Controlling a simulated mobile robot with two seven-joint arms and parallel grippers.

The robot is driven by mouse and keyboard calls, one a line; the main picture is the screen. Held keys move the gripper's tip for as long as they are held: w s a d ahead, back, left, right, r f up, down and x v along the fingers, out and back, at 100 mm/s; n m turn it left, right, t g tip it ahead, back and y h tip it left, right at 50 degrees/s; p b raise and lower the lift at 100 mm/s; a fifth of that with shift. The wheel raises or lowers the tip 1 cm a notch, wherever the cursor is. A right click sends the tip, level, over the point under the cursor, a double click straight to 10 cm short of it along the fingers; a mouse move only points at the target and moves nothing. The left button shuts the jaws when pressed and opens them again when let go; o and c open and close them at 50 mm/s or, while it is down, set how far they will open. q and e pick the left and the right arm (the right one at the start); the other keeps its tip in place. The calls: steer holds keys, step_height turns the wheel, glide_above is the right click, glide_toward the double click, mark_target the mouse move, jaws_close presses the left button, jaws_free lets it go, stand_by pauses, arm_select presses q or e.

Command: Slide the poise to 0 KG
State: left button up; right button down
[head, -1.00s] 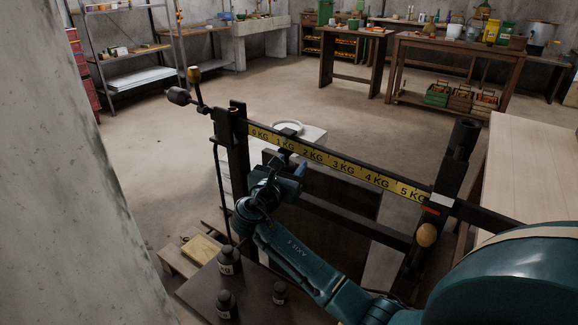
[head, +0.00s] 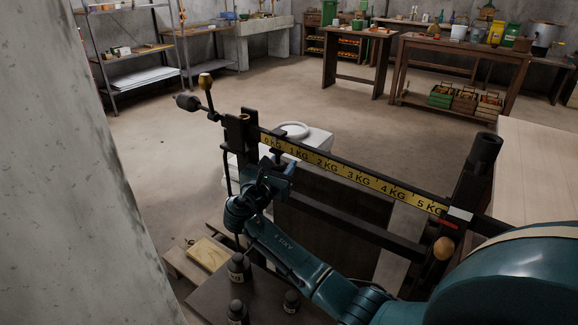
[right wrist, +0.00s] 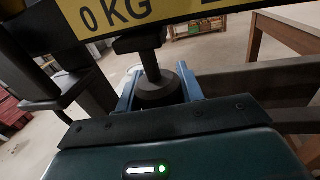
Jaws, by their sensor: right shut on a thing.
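The scale's beam carries a yellow strip (head: 345,174) marked 0 KG at the left to 5 KG at the right. The dark poise (right wrist: 158,88) hangs under the beam on a short stem, and its hanger is just right of the 0 KG mark in the right wrist view. In the head view the poise (head: 277,156) is mostly hidden by my gripper, below the 0 KG to 1 KG stretch. My right gripper (right wrist: 160,92) is shut on the poise, with one blue finger on each side. My left gripper is not in view.
Dark posts stand at the beam's left (head: 243,150) and right (head: 470,180). Several dark weights (head: 238,268) stand on the platform below my right arm. A concrete pillar (head: 70,190) fills the left side. A pale table (head: 535,180) is at the right.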

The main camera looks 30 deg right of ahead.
steer(key=shift+w+a+r, duration=0.1)
steer(key=shift+w+a, duration=0.15)
steer(key=shift+w, duration=0.3)
steer(key=shift+r, duration=0.1)
steer(key=c, duration=0.9)
jaws_free()
steer(key=shift+w+a, duration=0.1)
steer(key=v, duration=1.3)
